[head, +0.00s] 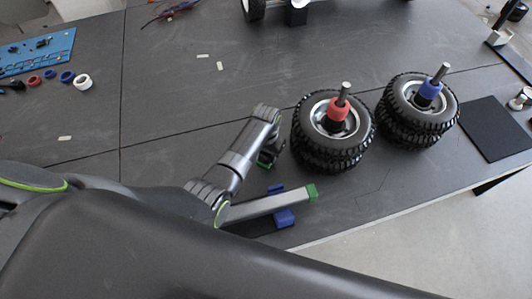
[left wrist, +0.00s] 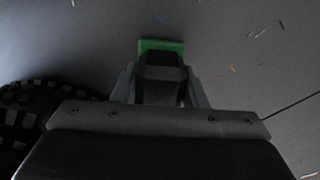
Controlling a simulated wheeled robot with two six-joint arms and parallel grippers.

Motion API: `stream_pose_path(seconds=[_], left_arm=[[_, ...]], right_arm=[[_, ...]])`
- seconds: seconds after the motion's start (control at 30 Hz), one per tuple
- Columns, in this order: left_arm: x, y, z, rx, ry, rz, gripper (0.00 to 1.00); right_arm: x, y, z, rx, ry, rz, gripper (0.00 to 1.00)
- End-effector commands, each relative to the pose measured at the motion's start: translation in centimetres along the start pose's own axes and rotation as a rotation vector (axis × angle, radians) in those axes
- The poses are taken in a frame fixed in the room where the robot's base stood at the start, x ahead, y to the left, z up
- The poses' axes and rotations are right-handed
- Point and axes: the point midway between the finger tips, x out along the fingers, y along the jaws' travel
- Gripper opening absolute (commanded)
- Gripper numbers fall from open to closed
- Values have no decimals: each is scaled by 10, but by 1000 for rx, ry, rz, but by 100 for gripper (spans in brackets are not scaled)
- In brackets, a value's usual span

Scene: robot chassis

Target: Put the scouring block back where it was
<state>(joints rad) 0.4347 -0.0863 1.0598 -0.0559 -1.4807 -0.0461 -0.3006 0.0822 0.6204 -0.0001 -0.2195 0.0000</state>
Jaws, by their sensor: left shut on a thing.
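My left gripper (head: 269,155) is shut on a small dark block with green on it, the scouring block (head: 264,164), low over the dark table. In the left wrist view the green part of the block (left wrist: 162,45) shows at the far end between the grey fingers, with a black part in front. I cannot tell whether the block touches the table. My arm and hand hide part of it in the head view. My right gripper is not in view.
A grey bar with a green end (head: 312,192) and blue supports (head: 285,217) lies near the front edge. Stacked tyres with a red-collared post (head: 338,109) and a blue-collared post (head: 430,90) stand to the right. A black mat (head: 482,128) lies far right. Coloured rings (head: 67,77) lie far left.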

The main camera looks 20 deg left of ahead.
Motion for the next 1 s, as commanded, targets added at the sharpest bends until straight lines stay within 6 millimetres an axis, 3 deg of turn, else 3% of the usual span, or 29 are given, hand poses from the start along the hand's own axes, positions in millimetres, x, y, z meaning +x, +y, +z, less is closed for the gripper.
stream_pose_path(seconds=[0.2, 0.23, 0.37, 0.77, 1.0], left_arm=[[4, 0, 0, 0, 0, 0, 18], [3, 0, 0, 0, 0, 0, 44], [3, 0, 0, 0, 0, 0, 61], [-4, 0, 0, 0, 2, 0, 62], [-37, 0, -1, 0, 5, 0, 62]], right_arm=[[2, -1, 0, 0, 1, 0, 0], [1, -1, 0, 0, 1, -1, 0], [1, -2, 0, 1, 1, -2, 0], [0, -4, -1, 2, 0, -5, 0], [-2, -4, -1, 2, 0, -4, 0]])
